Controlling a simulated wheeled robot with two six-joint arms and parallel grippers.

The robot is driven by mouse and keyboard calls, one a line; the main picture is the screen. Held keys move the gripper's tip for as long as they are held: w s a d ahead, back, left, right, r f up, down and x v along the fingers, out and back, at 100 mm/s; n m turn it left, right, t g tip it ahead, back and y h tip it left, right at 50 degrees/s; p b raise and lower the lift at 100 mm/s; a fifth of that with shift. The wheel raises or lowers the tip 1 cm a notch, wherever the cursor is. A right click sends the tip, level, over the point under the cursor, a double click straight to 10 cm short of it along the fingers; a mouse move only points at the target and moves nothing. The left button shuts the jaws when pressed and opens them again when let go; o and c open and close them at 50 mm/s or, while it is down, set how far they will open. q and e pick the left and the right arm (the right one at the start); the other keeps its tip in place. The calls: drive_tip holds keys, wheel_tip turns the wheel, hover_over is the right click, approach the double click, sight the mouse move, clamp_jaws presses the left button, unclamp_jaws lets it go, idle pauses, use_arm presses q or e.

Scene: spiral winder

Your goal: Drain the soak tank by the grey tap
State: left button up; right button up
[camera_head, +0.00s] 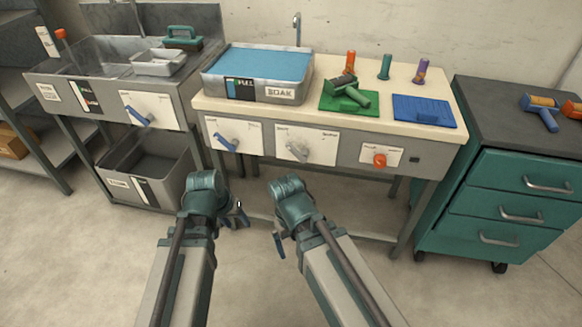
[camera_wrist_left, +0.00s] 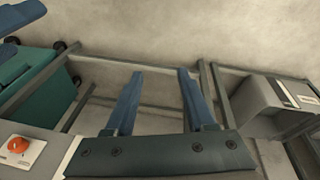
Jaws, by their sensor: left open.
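The soak tank (camera_head: 280,88) stands on the bench, filled with blue liquid, with a SOAK label and a FULL gauge on its front. The grey tap (camera_head: 297,150) is a lever on a white panel on the bench front, pointing down and right. My left gripper (camera_head: 238,215) is in front of and below the bench, apart from the tap. In the left wrist view its two blue fingers (camera_wrist_left: 160,72) are apart with nothing between them. My right gripper (camera_head: 279,242) is to the right, in front of the bench; its jaw opening is not clear.
A blue lever (camera_head: 225,142) is left of the grey tap and a red knob (camera_head: 380,160) is right. A second blue lever (camera_head: 138,115) is on the sink unit. A grey bin (camera_head: 140,182) stands below the sink. A teal drawer cabinet (camera_head: 520,185) stands at right.

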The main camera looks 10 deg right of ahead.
use_arm(q)
drive_tip(key=w+d+r+n+t+h+b, duration=0.2)
drive_tip(key=w+d+r+t+h, duration=0.4)
drive_tip(key=w+d+r+t, duration=0.4)
drive_tip(key=shift+w+d+n+b, duration=0.3)
drive_tip(key=shift+w+n+b, duration=0.1)
drive_tip(key=shift+w+n, duration=0.4)
use_arm(e)
wheel_tip(320, 180, down, 5)
drive_tip(key=shift+r, duration=0.1)
use_arm(q)
drive_tip(key=shift+w, duration=0.15)
